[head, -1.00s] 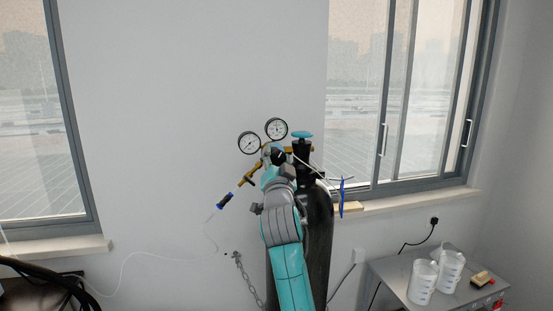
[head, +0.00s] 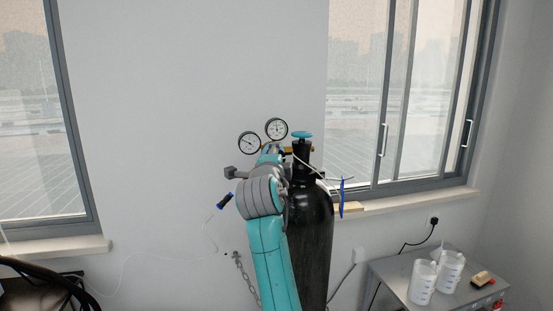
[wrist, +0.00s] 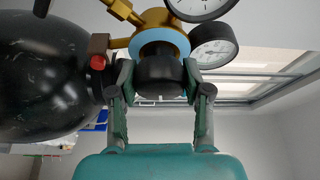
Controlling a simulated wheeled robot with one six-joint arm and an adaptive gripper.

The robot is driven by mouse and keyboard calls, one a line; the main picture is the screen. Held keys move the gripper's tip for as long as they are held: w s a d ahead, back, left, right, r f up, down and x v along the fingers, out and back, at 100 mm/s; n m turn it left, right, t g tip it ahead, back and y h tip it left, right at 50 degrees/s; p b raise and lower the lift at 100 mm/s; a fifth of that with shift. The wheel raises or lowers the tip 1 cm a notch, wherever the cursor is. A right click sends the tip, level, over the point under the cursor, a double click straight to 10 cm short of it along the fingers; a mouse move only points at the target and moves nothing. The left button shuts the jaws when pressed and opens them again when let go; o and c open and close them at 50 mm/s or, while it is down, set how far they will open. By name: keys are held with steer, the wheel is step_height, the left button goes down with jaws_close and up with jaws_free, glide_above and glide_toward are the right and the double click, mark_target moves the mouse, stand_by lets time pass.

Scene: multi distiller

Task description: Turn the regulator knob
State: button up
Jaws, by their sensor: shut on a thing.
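The black regulator knob (wrist: 158,72) sits below the brass regulator body (wrist: 153,22) and a pale blue ring in the wrist view. My gripper (wrist: 158,78) has one finger on each side of the knob and is shut on it. In the head view my own arm hides the knob and the fingertips. Two round gauges, the left one (head: 249,142) and the right one (head: 276,129), show above my wrist. The black gas cylinder (head: 315,235) stands upright just right of my arm, with a teal valve handwheel (head: 302,135) on top.
A blue-ended hose fitting (head: 225,200) hangs left of my arm, with a thin tube. A chain (head: 244,275) hangs on the wall. A metal table (head: 395,283) with two white beakers stands at right.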

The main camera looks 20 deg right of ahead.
steer(key=m, duration=0.2)
steer(key=m+g, duration=0.1)
steer(key=m, duration=0.1)
steer(key=shift+g+y, duration=0.3)
stand_by(0.3)
steer(key=o, duration=1.2)
steer(key=shift+c, duration=0.2)
steer(key=v, duration=1.2)
steer(key=shift+f, duration=0.1)
